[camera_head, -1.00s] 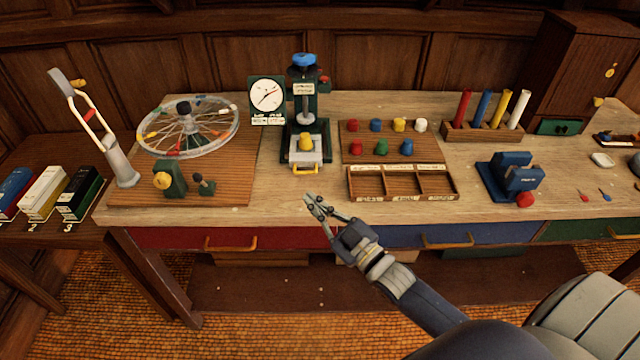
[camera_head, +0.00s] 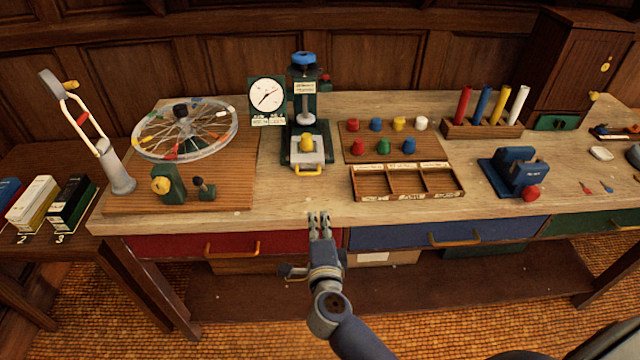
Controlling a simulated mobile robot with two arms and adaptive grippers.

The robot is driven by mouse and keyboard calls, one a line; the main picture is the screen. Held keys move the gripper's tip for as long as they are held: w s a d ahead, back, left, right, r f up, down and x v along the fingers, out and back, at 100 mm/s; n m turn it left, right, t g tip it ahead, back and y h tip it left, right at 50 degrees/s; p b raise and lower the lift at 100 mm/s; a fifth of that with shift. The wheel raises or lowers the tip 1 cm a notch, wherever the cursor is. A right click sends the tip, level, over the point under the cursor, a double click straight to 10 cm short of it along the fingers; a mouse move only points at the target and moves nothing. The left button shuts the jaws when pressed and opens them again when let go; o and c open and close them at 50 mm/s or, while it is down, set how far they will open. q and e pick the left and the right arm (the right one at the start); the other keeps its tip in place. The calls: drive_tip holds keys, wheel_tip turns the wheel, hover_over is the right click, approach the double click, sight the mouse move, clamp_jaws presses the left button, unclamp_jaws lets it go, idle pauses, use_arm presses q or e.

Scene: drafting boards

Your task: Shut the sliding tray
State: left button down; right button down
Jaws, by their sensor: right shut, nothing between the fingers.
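The sliding tray (camera_head: 296,160) is a pale plate at the foot of a dark green press (camera_head: 321,130), with a yellow handle (camera_head: 308,172) on its front. It sticks out in front of the press. A yellow knob-like piece (camera_head: 306,143) sits on the tray. My right gripper (camera_head: 319,215) is shut and empty at the table's front edge. Its fingers point away from me, toward the tray. It is nearer to me than the handle and apart from it, with bare tabletop between them. My left gripper is not in view.
A dial (camera_head: 266,92) stands left of the press. A wooden compartment box (camera_head: 403,196) and a board with several coloured knobs lie to its right. A spoked wheel (camera_head: 150,148) on a board is at left. Red (camera_head: 170,246) and blue drawers line the table front.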

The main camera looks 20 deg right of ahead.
approach(313, 164)
drive_tip(key=w, duration=0.1)
drive_tip(key=f, duration=0.1)
drive_tip(key=w, duration=0.1)
drive_tip(key=shift+w+d+f, duration=0.25)
drive_tip(key=shift+w, duration=0.05)
idle(0.3)
drive_tip(key=x, duration=0.5)
drive_tip(key=b+x, duration=0.1)
drive_tip(key=x, duration=0.1)
drive_tip(key=shift+w+d+r, duration=0.2)
drive_tip(key=shift+w+r, duration=0.1)
drive_tip(key=shift+r, duration=0.05)
drive_tip(key=shift+w+d+r, duration=0.1)
drive_tip(key=shift+w, duration=0.15)
drive_tip(key=shift+r, duration=0.1)
